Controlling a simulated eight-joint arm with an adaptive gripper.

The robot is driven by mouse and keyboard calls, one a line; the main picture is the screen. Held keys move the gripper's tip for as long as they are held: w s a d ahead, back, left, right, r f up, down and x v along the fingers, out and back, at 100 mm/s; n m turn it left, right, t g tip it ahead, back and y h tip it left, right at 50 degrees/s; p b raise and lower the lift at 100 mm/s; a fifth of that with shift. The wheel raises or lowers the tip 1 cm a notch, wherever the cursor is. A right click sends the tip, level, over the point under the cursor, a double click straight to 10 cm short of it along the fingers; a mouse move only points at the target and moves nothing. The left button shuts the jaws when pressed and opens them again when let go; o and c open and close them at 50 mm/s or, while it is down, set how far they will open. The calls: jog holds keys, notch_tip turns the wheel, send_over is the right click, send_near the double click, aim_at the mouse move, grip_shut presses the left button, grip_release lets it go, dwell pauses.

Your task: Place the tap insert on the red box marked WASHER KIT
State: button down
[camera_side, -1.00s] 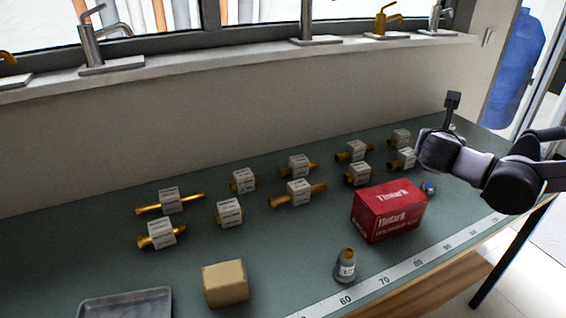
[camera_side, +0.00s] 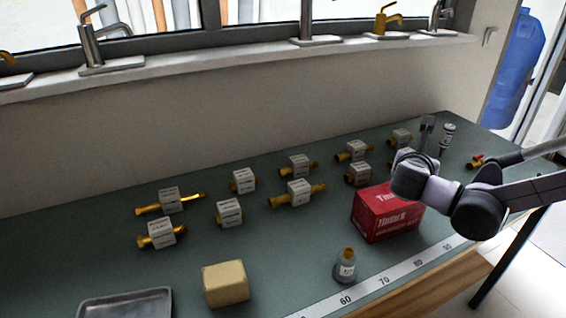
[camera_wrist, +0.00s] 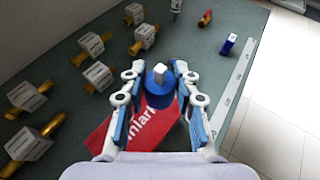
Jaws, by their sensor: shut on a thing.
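In the wrist view my gripper (camera_wrist: 161,90) is shut on the tap insert (camera_wrist: 160,80), a blue round piece with a pale square stub on top. The red box (camera_wrist: 145,128) lies below the insert and fingers in that view. In the side view the red box (camera_side: 382,222) stands near the front right of the bench, with white lettering; I cannot read WASHER KIT on it. My wrist is over its back right corner there. The fingers and the insert are hidden in the side view, so the gap to the box is unclear.
Several brass fittings with white labelled blocks (camera_side: 299,192) stand behind and left of the box. A tan block (camera_side: 225,284) and grey tray (camera_side: 126,304) are at front left. A ruler strip (camera_side: 384,281) runs along the front edge.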

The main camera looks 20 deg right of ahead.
aim_at(392, 195)
jog(key=w+a+f, duration=0.2)
jog(key=a, duration=0.1)
jog(key=shift+a+f, duration=0.1)
jog(key=shift+f, duration=2.05)
jog(key=shift+f, duration=0.15)
jog(key=c, duration=1)
grip_release()
